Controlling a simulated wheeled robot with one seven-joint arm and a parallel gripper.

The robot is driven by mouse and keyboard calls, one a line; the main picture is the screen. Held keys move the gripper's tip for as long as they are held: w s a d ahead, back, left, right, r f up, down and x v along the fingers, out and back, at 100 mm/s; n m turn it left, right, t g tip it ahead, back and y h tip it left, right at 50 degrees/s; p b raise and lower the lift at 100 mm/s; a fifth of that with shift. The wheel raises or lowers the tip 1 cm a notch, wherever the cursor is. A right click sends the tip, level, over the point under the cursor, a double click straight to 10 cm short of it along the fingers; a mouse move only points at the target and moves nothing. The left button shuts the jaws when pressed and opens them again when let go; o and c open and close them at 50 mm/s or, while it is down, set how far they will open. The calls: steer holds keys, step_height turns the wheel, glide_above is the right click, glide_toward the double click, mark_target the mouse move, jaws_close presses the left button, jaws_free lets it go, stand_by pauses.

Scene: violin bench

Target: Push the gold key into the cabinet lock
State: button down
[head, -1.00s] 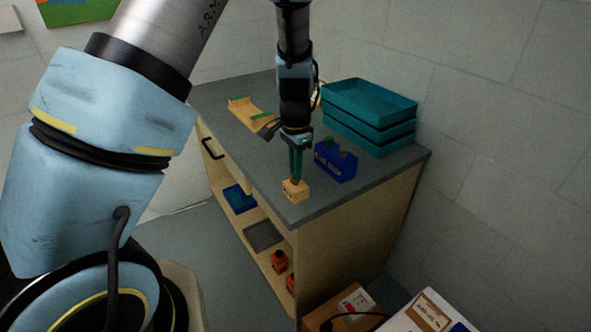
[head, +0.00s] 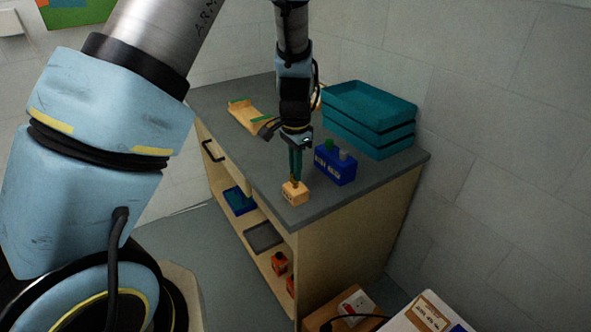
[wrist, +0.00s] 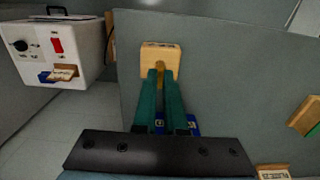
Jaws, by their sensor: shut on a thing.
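My gripper (head: 296,176) points down over the bench, its teal fingers shut on the gold key (wrist: 160,70). The lock is a small pale wooden block (head: 294,195) near the bench's front corner, right below my fingertips. In the wrist view the block (wrist: 150,54) lies just beyond the fingertips (wrist: 160,77), with the gold key reaching its near side. Fingers hide most of the key. I cannot tell whether its tip is in the keyway or only against the block.
A blue holder (head: 335,170) with a green and a grey top stands close right of the block. Stacked teal trays (head: 372,115) stand behind it. A wooden cradle (head: 246,115) lies at the back left. The bench top (head: 222,108) is bare along its left side.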

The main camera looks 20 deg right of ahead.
steer(key=shift+r, duration=0.1)
stand_by(0.3)
steer(key=shift+r+p, duration=1.25)
steer(key=shift+r, duration=0.3)
steer(key=shift+r, duration=0.1)
step_height(320, 180, up, 7)
steer(key=p, duration=0.5)
